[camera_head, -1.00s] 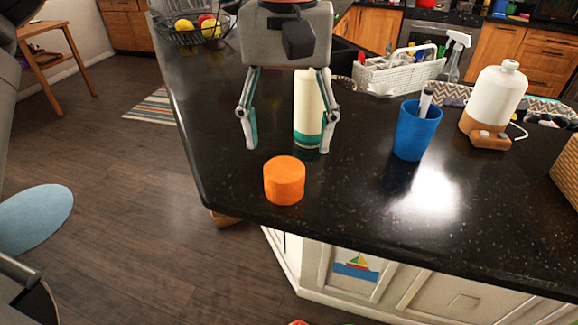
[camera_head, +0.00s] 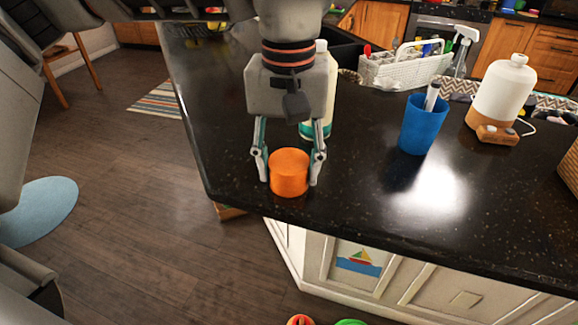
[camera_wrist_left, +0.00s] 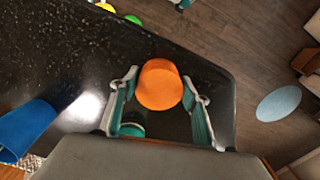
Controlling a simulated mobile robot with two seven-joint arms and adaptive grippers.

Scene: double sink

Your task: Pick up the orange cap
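The orange cap (camera_head: 289,173) is a short orange cylinder near the front left corner of the black countertop. My left gripper (camera_head: 291,184) points down at it, with one finger on each side of the cap. In the left wrist view the cap (camera_wrist_left: 159,85) lies between the tips of the open fingers (camera_wrist_left: 160,95), with a small gap showing on both sides. A white and green bottle (camera_head: 322,95) stands behind the gripper and is partly hidden by it. My right gripper is not in view.
A blue cup (camera_head: 423,124) with a white item in it stands to the right. Farther right is a white bottle-shaped device (camera_head: 502,88) on a wooden base. A white basket (camera_head: 404,68) is at the back. The countertop edge runs close to the cap.

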